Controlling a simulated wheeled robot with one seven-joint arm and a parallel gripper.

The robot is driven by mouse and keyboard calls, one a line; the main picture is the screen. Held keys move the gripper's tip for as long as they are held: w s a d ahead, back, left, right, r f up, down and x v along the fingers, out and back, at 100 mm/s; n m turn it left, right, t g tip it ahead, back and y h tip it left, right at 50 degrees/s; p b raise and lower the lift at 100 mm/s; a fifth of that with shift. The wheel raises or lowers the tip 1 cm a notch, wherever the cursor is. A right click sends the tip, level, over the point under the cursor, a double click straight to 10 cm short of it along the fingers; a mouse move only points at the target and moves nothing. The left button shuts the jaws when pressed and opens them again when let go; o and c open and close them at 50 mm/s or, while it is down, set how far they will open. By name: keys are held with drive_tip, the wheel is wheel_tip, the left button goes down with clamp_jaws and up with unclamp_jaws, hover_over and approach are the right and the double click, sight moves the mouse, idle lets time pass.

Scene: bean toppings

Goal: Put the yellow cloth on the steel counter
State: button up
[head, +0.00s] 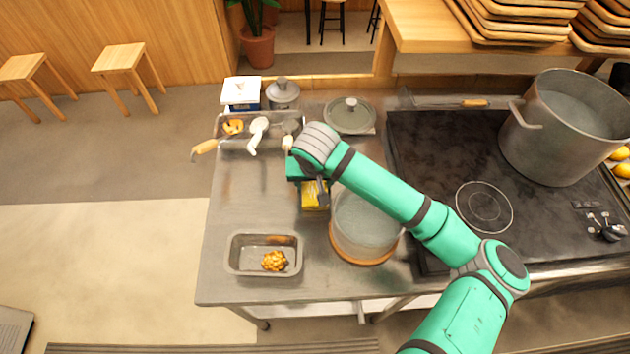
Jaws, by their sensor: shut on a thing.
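The yellow cloth (315,195) shows at the tips of my gripper (321,184) in the head view. My gripper points down and is shut on the cloth, beside the left side of a pot (362,226). Part of the cloth and the fingers are hidden by the gripper body. I cannot tell whether the cloth touches the surface below it. The steel counter (236,202) spreads under and to the left of the gripper.
A metal tray (236,268) with orange-brown food sits at the counter's front left. A utensil tray (221,128) and lidded containers stand at the back. A black stove (425,150) with a large pot (558,140) is on the right. The counter's left-middle is bare.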

drive_tip(key=shift+f, duration=0.1)
drive_tip(key=o, duration=1.2)
drive_tip(key=shift+c, duration=0.2)
drive_tip(key=v, duration=1.2)
